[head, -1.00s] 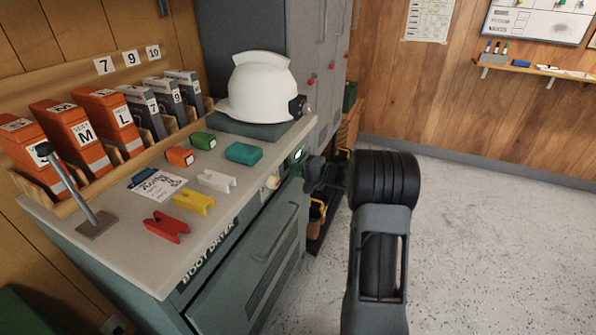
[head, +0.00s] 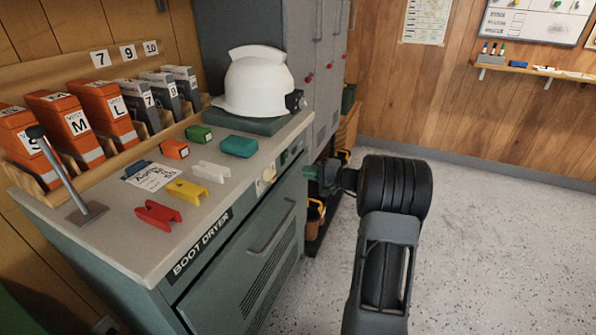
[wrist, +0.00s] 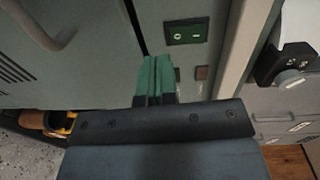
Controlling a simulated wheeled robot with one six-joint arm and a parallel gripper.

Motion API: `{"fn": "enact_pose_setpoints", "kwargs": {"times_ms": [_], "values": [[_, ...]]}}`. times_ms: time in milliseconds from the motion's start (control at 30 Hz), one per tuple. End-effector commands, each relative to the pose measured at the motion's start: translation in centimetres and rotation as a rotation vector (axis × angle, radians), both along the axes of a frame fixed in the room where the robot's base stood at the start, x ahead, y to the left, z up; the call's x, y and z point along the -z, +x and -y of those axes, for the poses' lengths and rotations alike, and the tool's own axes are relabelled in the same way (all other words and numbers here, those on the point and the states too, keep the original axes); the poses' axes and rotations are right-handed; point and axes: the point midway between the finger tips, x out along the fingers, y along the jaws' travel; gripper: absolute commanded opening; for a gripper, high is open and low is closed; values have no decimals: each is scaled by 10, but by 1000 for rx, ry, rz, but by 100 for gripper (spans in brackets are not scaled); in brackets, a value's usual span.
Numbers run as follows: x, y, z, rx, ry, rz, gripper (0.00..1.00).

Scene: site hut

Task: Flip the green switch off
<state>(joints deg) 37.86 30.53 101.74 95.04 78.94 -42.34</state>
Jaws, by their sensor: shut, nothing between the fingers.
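The green switch (wrist: 187,32) is a rocker with white marks in a dark frame on the grey-green front panel in the wrist view. I cannot tell for sure which side is pressed in. In the head view it is small on the boot dryer's front (head: 291,153), below the counter edge. My gripper (wrist: 155,62) has green fingertips, shut together and empty. In the wrist view they appear below and left of the switch, apart from it. In the head view my gripper (head: 310,172) is just right of the dryer's front.
The counter holds a white helmet (head: 255,85), coloured clips and boxes. Grey lockers (head: 328,75) stand behind. Open floor (head: 480,240) lies to the right.

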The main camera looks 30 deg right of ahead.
Motion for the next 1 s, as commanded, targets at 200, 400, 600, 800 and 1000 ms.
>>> {"fn": "enact_pose_setpoints", "kwargs": {"times_ms": [200, 400, 600, 800, 1000], "values": [[3, -32, 30, 6, 0, 0, 0], [6, -52, 45, 4, 0, 1, 0], [8, -60, 52, 2, 0, 1, 0], [8, -61, 52, 1, 1, 1, 0], [8, -61, 52, 1, 1, 1, 0]]}}
